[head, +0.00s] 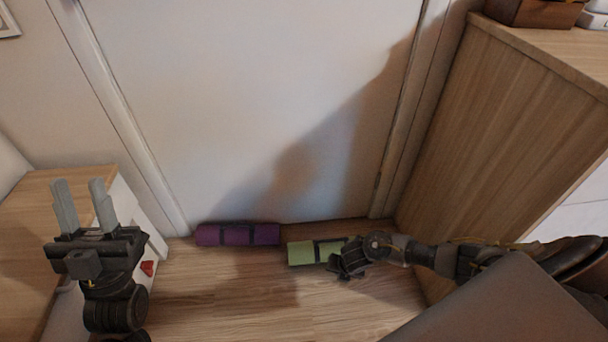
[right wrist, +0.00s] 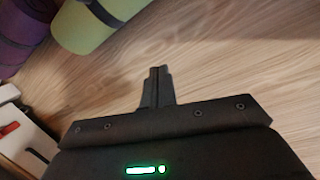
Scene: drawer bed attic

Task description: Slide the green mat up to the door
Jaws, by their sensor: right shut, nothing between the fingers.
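The green mat (head: 301,253), rolled up with dark straps, lies on the floor a little in front of the white door (head: 250,110). It also shows at the top of the right wrist view (right wrist: 88,26). My right gripper (right wrist: 158,72) is shut and empty, low over the floor beside the mat. In the head view my right arm and gripper (head: 347,268) hide the mat's right end; I cannot tell whether they touch it. My left gripper (head: 83,200) is open and empty, raised at the left, away from the mat.
A purple rolled mat (head: 237,235) lies along the door's base, left of the green one. A wooden cabinet (head: 510,110) stands at the right. A wood-topped white drawer unit (head: 80,180) stands at the left. The floor (head: 220,300) in front is clear.

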